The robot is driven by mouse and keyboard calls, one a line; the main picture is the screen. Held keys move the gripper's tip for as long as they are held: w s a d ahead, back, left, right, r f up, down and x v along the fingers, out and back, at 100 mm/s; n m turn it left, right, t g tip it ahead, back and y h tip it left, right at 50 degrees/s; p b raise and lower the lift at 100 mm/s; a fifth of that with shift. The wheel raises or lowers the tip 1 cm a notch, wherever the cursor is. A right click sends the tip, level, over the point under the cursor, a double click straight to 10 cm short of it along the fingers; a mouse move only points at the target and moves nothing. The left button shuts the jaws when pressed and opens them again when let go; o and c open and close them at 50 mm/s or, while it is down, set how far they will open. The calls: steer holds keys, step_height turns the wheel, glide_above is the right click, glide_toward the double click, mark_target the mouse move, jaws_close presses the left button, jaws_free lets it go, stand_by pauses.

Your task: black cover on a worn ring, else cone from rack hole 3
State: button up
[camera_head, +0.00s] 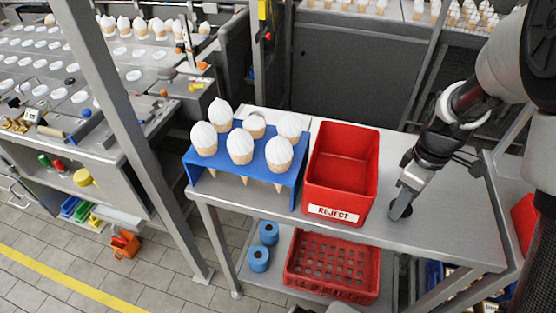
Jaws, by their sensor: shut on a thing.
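My gripper (402,203) points down at the right part of the steel table, right of the red reject bin. It is shut on a dark, round, flat piece (406,211) at table height, which looks like the black cover. The fingers hide part of it, and I cannot tell whether it touches the table. No worn ring can be made out. The blue rack (242,160) stands on the left of the table with several white-topped cones upright in its holes. No hole numbers are readable.
The red REJECT bin (334,211) stands between rack and gripper and looks empty. Bare tabletop (450,225) lies right of my gripper. A red perforated crate (330,291) and blue rolls (258,259) are on the shelf below. A grey post (120,110) rises at left.

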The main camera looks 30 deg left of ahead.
steer(key=shift+r, duration=0.1)
steer(key=shift+r+p, duration=2.95)
steer(key=shift+r, duration=1)
